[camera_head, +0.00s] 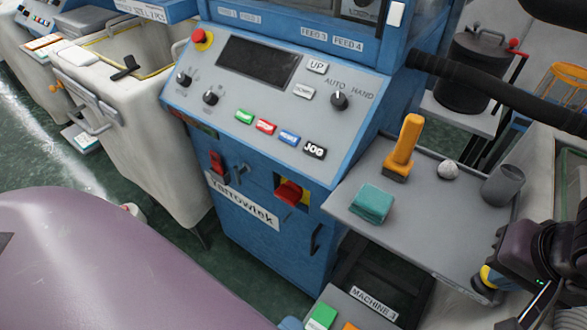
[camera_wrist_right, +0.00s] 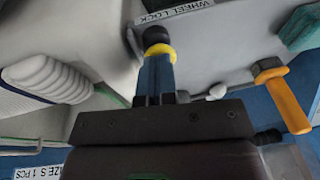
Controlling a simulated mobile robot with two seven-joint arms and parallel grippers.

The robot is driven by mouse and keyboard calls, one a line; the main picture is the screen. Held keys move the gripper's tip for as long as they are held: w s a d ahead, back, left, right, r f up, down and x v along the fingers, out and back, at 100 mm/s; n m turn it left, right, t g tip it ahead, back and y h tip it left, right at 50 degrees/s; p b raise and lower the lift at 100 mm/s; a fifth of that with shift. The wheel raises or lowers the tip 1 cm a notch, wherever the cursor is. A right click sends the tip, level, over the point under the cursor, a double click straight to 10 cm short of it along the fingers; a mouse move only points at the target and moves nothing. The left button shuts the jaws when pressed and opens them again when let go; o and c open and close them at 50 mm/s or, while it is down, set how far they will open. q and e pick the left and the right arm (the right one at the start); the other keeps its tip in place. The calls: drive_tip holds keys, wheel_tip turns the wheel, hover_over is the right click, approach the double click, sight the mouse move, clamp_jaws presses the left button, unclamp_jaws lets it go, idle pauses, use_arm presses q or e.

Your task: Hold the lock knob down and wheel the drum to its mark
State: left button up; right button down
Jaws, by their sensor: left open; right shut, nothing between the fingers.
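My right gripper (camera_head: 483,290) is at the tray's front right corner, fingers pointing down. In the right wrist view its blue fingers (camera_wrist_right: 156,72) are together, with a yellow band and a rounded dark end (camera_wrist_right: 156,36) beside the WHEEL LOCK label (camera_wrist_right: 175,12). I cannot tell whether that dark end is the lock knob or the fingertips, nor whether a knob is pressed. A dark, lidded drum-like vessel (camera_head: 466,78) stands at the back right; I cannot tell whether it is the task's drum. No mark is identifiable. My left gripper is not seen.
The grey tray (camera_head: 400,215) holds an orange-handled tool (camera_head: 405,145), a teal block (camera_head: 372,203), a white ball (camera_head: 448,170) and a grey cup (camera_head: 503,184). The blue machine's control panel (camera_head: 330,125) fills the middle. White bins (camera_head: 135,130) stand left.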

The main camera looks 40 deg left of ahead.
drive_tip(key=shift+w+a+p+v, duration=0.1)
drive_tip(key=shift+w+p+v, duration=0.2)
drive_tip(key=shift+v, duration=0.65)
drive_tip(key=shift+w+a+p+v, duration=0.15)
drive_tip(key=shift+p+v, duration=0.2)
drive_tip(key=shift+v, duration=0.6)
drive_tip(key=shift+w+a+p+v, duration=0.15)
drive_tip(key=shift+p+v, duration=0.2)
drive_tip(key=shift+v, duration=0.6)
use_arm(q)
drive_tip(key=r, duration=0.3)
drive_tip(key=shift+w+t, duration=0.3)
drive_tip(key=shift+w, duration=0.05)
use_arm(e)
drive_tip(key=shift+r, duration=0.2)
drive_tip(key=shift+r, duration=0.1)
use_arm(q)
drive_tip(key=shift+w+r+p, duration=0.15)
drive_tip(key=shift+r+p, duration=0.5)
drive_tip(key=shift+r, duration=0.25)
use_arm(e)
drive_tip(key=v, duration=1)
drive_tip(key=shift+d+r, duration=0.15)
drive_tip(key=shift+r, duration=0.15)
